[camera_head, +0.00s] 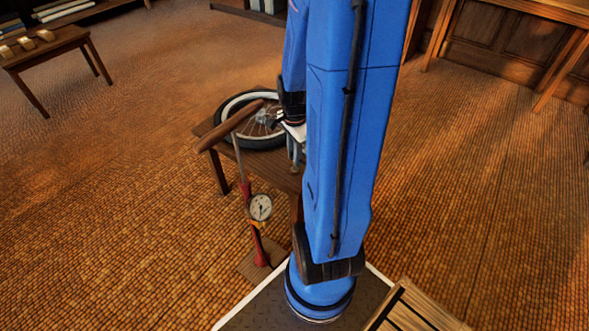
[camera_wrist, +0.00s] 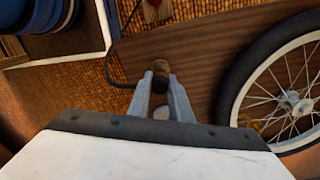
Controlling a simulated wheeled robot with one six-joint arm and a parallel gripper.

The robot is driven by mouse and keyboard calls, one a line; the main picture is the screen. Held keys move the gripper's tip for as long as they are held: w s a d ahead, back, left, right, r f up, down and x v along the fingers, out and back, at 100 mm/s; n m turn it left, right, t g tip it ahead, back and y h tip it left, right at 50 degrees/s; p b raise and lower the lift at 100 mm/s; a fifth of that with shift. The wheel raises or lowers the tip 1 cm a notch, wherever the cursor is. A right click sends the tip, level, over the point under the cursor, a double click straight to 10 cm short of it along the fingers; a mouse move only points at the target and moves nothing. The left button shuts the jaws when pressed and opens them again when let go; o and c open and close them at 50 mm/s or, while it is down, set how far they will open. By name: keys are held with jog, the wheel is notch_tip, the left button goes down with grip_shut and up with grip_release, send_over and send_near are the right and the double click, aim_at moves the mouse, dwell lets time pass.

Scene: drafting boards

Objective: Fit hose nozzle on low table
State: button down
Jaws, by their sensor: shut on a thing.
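My gripper (camera_wrist: 160,90) is shut on the hose nozzle (camera_wrist: 160,71), a small brown and black piece that stands up between the fingertips. A thin dark hose (camera_wrist: 109,68) curves from it to the left. In the head view, my gripper (camera_head: 295,152) is partly hidden behind my blue arm, above the low table (camera_head: 272,172). A spoked bicycle wheel with a black tyre (camera_head: 262,143) lies flat on that table. In the wrist view, the wheel (camera_wrist: 238,82) is to the right of the nozzle, apart from it. I cannot make out its valve.
A floor pump with a round gauge (camera_head: 260,207), red barrel and wooden handle (camera_head: 229,126) stands in front of the low table. A slatted wooden piece (camera_head: 415,308) is at the lower right. Another table (camera_head: 48,48) is at the far left. The floor right of my arm is clear.

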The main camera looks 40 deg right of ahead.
jog(key=shift+f, duration=1.25)
jog(key=c, duration=1.5)
grip_release()
jog(key=shift+c, duration=0.2)
notch_tip(320, 180, up, 17)
jog(key=shift+r, duration=0.15)
jog(key=shift+s, duration=0.1)
